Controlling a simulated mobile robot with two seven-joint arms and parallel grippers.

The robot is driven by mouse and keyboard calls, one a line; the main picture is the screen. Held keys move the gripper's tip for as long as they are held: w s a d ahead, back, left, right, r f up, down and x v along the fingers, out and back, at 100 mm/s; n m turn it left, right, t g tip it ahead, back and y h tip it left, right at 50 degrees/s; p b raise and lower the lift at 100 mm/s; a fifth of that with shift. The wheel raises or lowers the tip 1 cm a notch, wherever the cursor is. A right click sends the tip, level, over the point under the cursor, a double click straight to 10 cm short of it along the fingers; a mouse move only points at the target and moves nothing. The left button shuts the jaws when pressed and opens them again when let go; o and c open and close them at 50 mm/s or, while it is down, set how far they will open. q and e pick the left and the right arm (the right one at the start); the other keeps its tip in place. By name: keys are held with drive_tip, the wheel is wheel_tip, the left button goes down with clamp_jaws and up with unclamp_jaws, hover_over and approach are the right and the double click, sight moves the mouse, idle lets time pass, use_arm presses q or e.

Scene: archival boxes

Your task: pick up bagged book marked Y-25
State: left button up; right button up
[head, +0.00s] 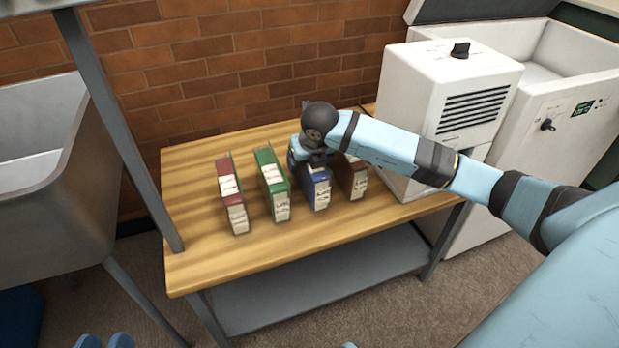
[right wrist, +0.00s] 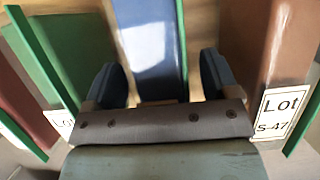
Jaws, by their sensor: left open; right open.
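Four bagged books stand in a row on the wooden table: a red book (head: 229,190), a green book (head: 272,182), a blue book (head: 319,190) and a brown book (head: 355,180). The brown book's tag (right wrist: 281,113) reads "Lot S-47" in the right wrist view. No Y-25 marking is legible. My right gripper (head: 310,158) is above the blue book. In the right wrist view my right gripper (right wrist: 165,85) is open, one finger on each side of the blue book (right wrist: 148,45), not closed on it. My left gripper (head: 105,341) shows only its tips at the bottom edge.
The table (head: 240,263) has bare room in front of the books and to their left. A white machine (head: 440,120) stands at the table's right end. A metal sink (head: 45,185) and a grey post (head: 120,130) are at the left. A brick wall (head: 230,60) is behind.

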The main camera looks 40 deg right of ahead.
drive_tip(key=shift+f, duration=0.2)
idle(0.5)
drive_tip(key=c, duration=1.4)
